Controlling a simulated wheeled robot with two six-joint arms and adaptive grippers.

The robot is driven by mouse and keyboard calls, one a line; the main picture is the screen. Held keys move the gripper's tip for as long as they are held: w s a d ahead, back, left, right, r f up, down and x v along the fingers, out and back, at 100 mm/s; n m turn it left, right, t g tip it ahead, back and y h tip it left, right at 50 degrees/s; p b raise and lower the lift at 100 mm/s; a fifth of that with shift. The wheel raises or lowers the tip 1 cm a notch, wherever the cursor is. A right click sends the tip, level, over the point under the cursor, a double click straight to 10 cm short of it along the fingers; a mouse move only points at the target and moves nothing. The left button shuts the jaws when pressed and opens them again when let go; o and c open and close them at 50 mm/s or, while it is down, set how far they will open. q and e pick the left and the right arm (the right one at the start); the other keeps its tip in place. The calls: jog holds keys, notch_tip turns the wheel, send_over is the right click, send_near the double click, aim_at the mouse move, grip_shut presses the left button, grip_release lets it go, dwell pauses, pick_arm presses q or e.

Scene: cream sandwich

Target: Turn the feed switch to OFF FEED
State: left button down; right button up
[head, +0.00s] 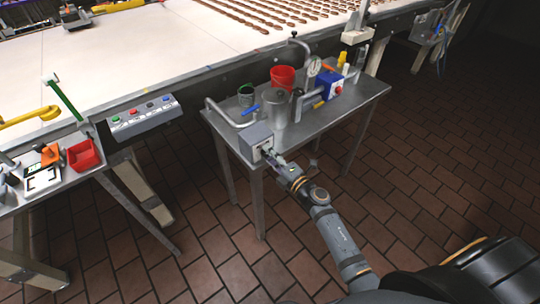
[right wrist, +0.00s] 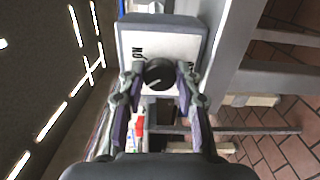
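The feed switch box (head: 256,139) is a small grey box at the near left corner of the metal side table. In the right wrist view its pale face (right wrist: 162,45) carries a round black knob (right wrist: 159,73). An ON label (right wrist: 137,53) is at the knob's upper left, and a second label at the right is mostly hidden by a finger. My right gripper (head: 270,158) is at the box's face. In the right wrist view its fingers (right wrist: 159,76) stand apart on either side of the knob, close to it; contact is unclear. My left gripper is not in view.
The metal table (head: 337,112) also holds a red bucket (head: 283,77), a steel canister (head: 275,107), a gauge (head: 314,67) and a blue box (head: 330,86). A button panel (head: 144,117) hangs on the conveyor (head: 130,50) at left. Tiled floor is open at right.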

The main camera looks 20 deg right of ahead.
jog(key=o, duration=0.5)
jog(key=shift+c, duration=0.2)
jog(key=v, duration=1.2)
jog(key=s+d+f+m+g+h, duration=0.2)
jog(key=s+d+f+m, duration=0.15)
jog(key=f, duration=0.65)
jog(key=s+d+f+m+g+h, duration=0.3)
jog(key=s+f+m, duration=0.15)
jog(key=f, duration=0.55)
jog(key=s+d+f+m+g+h, duration=0.25)
jog(key=f+m, duration=0.25)
jog(key=f, duration=0.6)
jog(key=s+f+m+g, duration=0.2)
jog(key=s+f+m, duration=0.1)
jog(key=s, duration=0.5)
jog(key=s+a+f+m+g+p, duration=0.1)
jog(key=s+f+m+g, duration=0.2)
jog(key=s+f, duration=0.3)
jog(key=s+a+f+m+g, duration=0.1)
jog(key=s+f+m+g, duration=0.2)
jog(key=s, duration=0.8)
notch_tip(320, 180, down, 3)
jog(key=shift+s+a+r, duration=0.25)
jog(key=shift+s, duration=0.15)
